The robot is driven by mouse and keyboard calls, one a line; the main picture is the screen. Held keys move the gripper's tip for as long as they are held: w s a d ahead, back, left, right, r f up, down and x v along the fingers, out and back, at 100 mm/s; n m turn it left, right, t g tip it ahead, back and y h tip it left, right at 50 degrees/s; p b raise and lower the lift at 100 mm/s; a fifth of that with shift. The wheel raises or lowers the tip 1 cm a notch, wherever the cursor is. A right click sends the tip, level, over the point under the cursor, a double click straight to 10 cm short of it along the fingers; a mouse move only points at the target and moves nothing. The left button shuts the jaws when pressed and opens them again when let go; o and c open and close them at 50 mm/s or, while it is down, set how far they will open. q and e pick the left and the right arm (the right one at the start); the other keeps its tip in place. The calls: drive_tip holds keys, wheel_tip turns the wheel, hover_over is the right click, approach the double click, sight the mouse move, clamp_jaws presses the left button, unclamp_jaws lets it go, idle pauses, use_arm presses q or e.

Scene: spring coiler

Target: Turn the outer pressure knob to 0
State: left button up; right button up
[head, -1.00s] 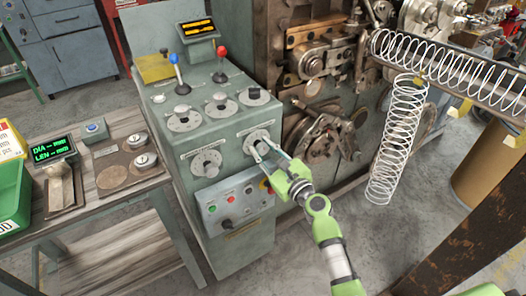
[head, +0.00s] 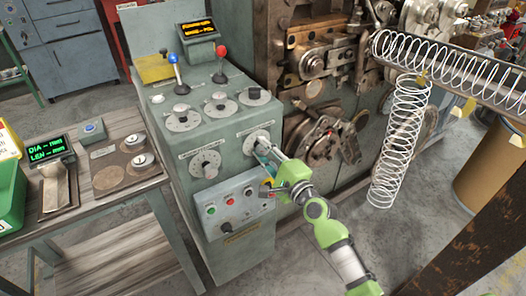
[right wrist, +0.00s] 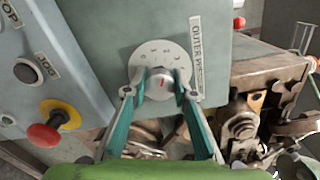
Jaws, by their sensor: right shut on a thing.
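The outer pressure knob (head: 261,141) sits on the upper right of the green console's front face. In the right wrist view the knob (right wrist: 160,79) is a grey cap with a red mark on a round pale dial, beside a label reading "OUTER PRESS", partly hidden. My right gripper (head: 266,150) reaches it from the lower right. In the right wrist view its two fingers (right wrist: 159,91) are shut on the knob, one on each side. My left gripper is not in view.
A matching knob (head: 206,163) is to the left, with three more dials on the sloped top. A button panel (head: 233,203) with a red-and-yellow stop button (right wrist: 50,127) is below. The coiling machine (head: 318,110) and hanging springs (head: 398,140) stand to the right.

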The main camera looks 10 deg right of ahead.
drive_tip(key=n, duration=0.6)
drive_tip(key=shift+n, duration=0.3)
drive_tip(key=n+p, duration=0.1)
drive_tip(key=n, duration=0.4)
drive_tip(key=shift+f, duration=0.1)
idle(0.3)
drive_tip(key=o, duration=1.1)
drive_tip(key=shift+s, duration=0.1)
drive_tip(key=v, duration=1.1)
drive_tip(key=shift+s+d, duration=0.15)
drive_tip(key=shift+s, duration=0.2)
